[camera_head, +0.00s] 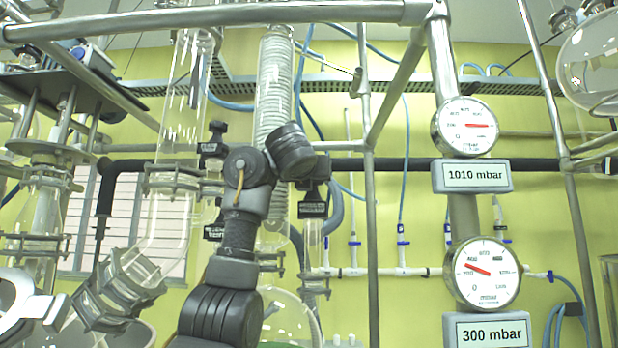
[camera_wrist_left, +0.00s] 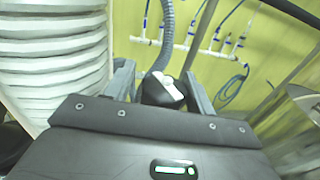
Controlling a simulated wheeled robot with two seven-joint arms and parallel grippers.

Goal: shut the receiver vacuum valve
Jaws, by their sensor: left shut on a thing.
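In the left wrist view, the two fingers of my left gripper (camera_wrist_left: 160,84) stand on either side of a black valve handle (camera_wrist_left: 160,95) with a white patch on top, and are shut on it. A grey ribbed hose (camera_wrist_left: 164,40) rises behind the handle. In the head view my left arm comes up through the middle, and its dark wrist hides the gripper's fingers and the valve. Black label plates (camera_head: 312,209) hang close by; their print is too small to read. My right gripper is not in view.
An upper gauge (camera_head: 465,127) sits above a 1010 mbar sign (camera_head: 472,176); a lower gauge (camera_head: 482,273) sits above a 300 mbar sign (camera_head: 487,331). A glass coil condenser (camera_head: 274,85) stands just behind my arm. Metal frame poles (camera_head: 366,230) and glass pipes (camera_head: 168,225) crowd both sides.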

